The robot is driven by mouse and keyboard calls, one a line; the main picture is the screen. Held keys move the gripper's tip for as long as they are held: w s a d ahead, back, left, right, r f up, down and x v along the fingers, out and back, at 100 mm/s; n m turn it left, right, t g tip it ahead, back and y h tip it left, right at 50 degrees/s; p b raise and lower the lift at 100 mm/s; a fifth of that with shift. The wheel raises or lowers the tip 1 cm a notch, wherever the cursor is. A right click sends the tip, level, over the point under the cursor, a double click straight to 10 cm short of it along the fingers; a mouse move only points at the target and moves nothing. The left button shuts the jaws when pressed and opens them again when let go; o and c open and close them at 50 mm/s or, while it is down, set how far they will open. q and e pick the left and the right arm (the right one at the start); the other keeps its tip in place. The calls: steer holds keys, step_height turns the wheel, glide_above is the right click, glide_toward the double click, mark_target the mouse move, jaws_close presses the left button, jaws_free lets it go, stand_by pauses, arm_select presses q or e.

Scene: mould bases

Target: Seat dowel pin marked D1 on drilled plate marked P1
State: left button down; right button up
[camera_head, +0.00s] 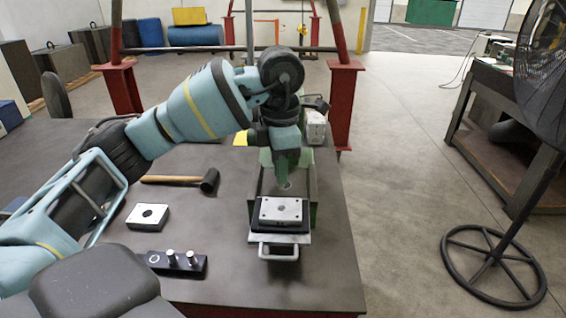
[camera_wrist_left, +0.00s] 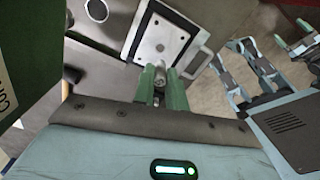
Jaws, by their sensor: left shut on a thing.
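My left gripper (camera_head: 287,172) points down over the far edge of a pale drilled plate (camera_head: 282,210). This plate lies on a dark base with a metal handle in front. In the left wrist view the green fingers of my left gripper (camera_wrist_left: 163,82) are shut on a small grey dowel pin (camera_wrist_left: 157,73). The pin appears in front of the plate (camera_wrist_left: 160,38), which shows several holes. I cannot tell whether the pin touches the plate. No D1 or P1 mark is readable.
A dark block (camera_head: 181,265) holds two upright pins and has one empty hole at left. Another pale plate (camera_head: 148,216) with a large central hole lies behind it. A mallet (camera_head: 208,181) lies farther back.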

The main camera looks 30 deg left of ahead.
mark_target(281, 188)
arm_select(q)
step_height(281, 188, down, 3)
steer(key=shift+f+b, duration=0.2)
steer(key=shift+b, duration=0.45)
steer(key=shift+f, duration=0.45)
steer(key=shift+f+b, duration=0.15)
steer(key=shift+b, duration=0.2)
arm_select(e)
steer(key=f, duration=0.1)
steer(key=s+f, duration=0.1)
steer(key=shift+s+f, duration=0.2)
steer(key=shift+f, duration=0.15)
steer(key=shift+w+a, duration=0.1)
steer(key=shift+s+f+g, duration=0.2)
steer(key=shift+s+g, duration=0.2)
steer(key=shift+s, duration=0.15)
arm_select(q)
steer(key=shift+f, duration=0.5)
arm_select(e)
steer(key=shift+w, duration=0.35)
arm_select(q)
steer(key=shift+f, duration=0.3)
arm_select(e)
steer(key=shift+s+f, duration=0.1)
steer(key=shift+f, duration=0.05)
steer(key=shift+s+f, duration=0.1)
steer(key=shift+s, duration=0.2)
